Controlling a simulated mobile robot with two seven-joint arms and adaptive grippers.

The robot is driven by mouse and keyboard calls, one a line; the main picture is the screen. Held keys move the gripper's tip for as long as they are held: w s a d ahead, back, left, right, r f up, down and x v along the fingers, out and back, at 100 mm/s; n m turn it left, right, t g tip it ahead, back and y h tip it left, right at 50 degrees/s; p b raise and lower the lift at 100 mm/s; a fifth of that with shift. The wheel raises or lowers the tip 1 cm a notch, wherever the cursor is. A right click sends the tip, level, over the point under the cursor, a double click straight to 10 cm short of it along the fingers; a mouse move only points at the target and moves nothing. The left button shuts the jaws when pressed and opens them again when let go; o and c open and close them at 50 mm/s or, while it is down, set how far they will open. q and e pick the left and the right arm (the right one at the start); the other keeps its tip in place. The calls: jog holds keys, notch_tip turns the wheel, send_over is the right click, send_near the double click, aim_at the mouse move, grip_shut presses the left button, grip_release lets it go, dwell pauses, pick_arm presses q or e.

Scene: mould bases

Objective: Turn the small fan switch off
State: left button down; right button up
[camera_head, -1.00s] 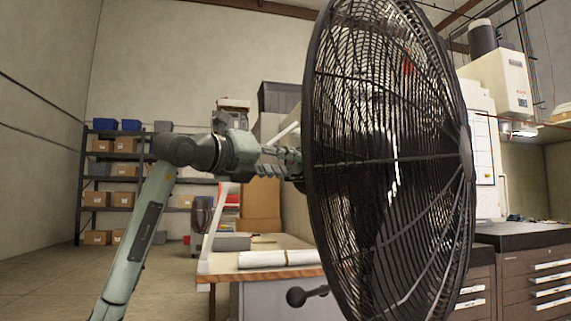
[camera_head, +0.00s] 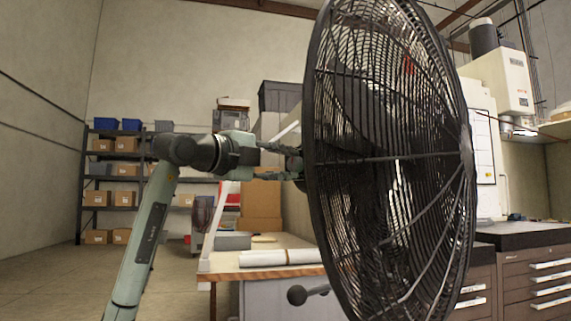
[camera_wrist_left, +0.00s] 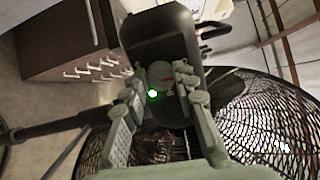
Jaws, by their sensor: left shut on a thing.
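The large black fan (camera_head: 390,170) fills the right half of the head view, seen from the side. Its cage also shows in the left wrist view (camera_wrist_left: 275,115). The small fan switch (camera_wrist_left: 160,71) is a round grey knob with a red mark on the dark motor housing (camera_wrist_left: 158,35). A green light (camera_wrist_left: 152,93) glows beside it. My left gripper (camera_head: 290,161) reaches the back of the fan from the left. In the wrist view its fingers (camera_wrist_left: 160,80) are on both sides of the knob, shut on it. My right gripper is not in view.
A wooden-topped table (camera_head: 225,273) with rolled paper stands below my left arm. A shelf (camera_head: 85,185) with boxes and blue bins is at the back left. Brown drawer cabinets (camera_head: 535,275) stand at the right. The floor at left is clear.

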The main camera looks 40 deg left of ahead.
pick_arm(q)
jog(key=shift+n, duration=0.5)
jog(key=c, duration=1.2)
grip_release()
jog(key=s+a, duration=0.1)
jog(key=s, duration=1.1)
jog(key=shift+a, duration=0.4)
